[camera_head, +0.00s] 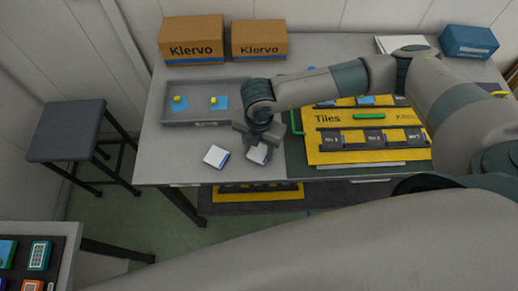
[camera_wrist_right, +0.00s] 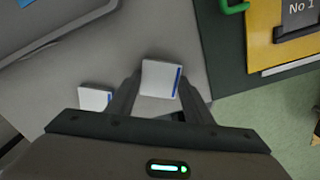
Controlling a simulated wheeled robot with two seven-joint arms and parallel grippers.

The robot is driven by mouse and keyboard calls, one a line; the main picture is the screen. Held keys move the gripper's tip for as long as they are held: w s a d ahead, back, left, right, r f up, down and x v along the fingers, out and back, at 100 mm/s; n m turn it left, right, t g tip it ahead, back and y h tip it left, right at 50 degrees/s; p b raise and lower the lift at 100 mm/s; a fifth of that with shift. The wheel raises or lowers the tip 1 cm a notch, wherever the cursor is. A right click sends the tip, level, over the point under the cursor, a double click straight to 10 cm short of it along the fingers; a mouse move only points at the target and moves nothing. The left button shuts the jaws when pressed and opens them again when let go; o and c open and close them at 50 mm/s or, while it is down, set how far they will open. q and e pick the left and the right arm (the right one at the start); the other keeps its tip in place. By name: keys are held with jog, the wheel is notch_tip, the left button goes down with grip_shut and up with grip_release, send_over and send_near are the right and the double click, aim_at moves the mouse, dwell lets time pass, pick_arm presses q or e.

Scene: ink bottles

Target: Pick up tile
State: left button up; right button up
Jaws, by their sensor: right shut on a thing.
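A white tile with a blue edge (camera_head: 258,154) is at the front of the grey table, between the fingers of my right gripper (camera_head: 258,138). In the right wrist view the same tile (camera_wrist_right: 158,78) sits between the two fingertips, and the right gripper is shut on it. I cannot tell whether the tile touches the table. A second white tile with a blue edge (camera_head: 216,156) lies on the table just left of it; it also shows in the right wrist view (camera_wrist_right: 95,97). My left gripper is not in view.
A grey tray (camera_head: 195,122) with blue squares and yellow knobs lies behind. A yellow Tiles board (camera_head: 318,150) on a dark green mat is to the right. Two Klervo boxes (camera_head: 192,38) stand at the back. A stool (camera_head: 68,130) is at left.

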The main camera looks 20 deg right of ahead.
aim_at(260, 154)
jog(key=r, duration=0.1)
jog(key=r+b, duration=0.2)
jog(key=shift+s+d+r, duration=0.1)
jog(key=shift+s+r, duration=0.2)
jog(key=s+d+r+p, duration=0.3)
jog(key=s+r, duration=0.4)
jog(key=s, duration=0.3)
jog(key=shift+s+d, duration=0.2)
jog(key=shift+s, duration=0.05)
dwell(0.6)
